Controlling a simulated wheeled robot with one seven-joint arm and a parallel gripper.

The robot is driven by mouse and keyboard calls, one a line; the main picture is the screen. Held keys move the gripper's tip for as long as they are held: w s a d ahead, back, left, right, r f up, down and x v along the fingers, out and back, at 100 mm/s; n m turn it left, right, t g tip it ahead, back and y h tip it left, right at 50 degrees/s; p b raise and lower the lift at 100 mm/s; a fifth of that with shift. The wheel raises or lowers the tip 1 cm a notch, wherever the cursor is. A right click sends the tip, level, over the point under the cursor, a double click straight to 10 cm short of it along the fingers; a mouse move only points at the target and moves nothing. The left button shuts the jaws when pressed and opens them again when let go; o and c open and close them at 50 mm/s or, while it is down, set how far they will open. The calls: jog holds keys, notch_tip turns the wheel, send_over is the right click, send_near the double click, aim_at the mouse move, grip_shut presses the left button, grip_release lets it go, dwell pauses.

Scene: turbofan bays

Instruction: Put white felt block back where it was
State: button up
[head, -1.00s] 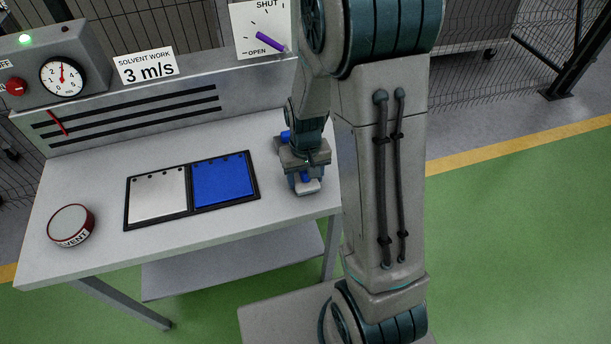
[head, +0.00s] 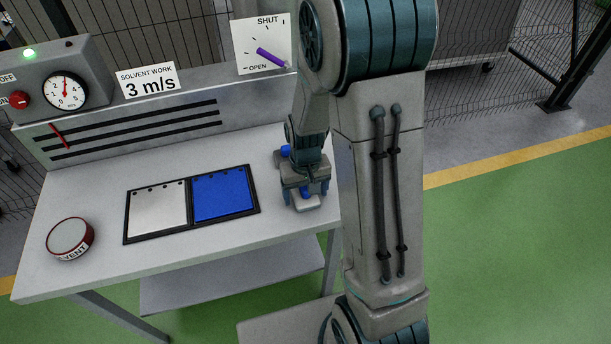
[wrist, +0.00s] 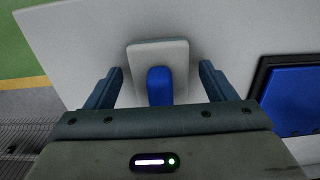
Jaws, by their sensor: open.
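The white felt block (wrist: 143,57) is a pale rounded slab with a blue grip (wrist: 159,86) on top. In the head view the felt block (head: 307,204) appears to rest flat on the bench near its right front corner. My gripper (wrist: 161,69) is open, with one finger on each side of the blue grip and a visible gap to both. In the head view my gripper (head: 306,189) is directly over the block and partly hides it.
Left of the block, a black-framed tray (head: 186,234) holds a white panel (head: 158,210) and a blue panel (head: 223,197). A round red-rimmed tin (head: 70,237) stands at the bench's left. A slotted back panel (head: 130,128) bounds the rear. The front bench edge is close.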

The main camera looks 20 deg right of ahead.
aim_at(306, 188)
notch_tip(306, 188, up, 12)
jog(key=s+r+t, duration=0.1)
jog(key=s+r, duration=0.2)
jog(key=s, duration=0.3)
jog(key=s+r+t, duration=0.2)
jog(key=s+r, duration=0.2)
jog(key=s, duration=0.3)
jog(key=shift+s+r, duration=0.25)
jog(key=shift+s, duration=0.05)
dwell(1.0)
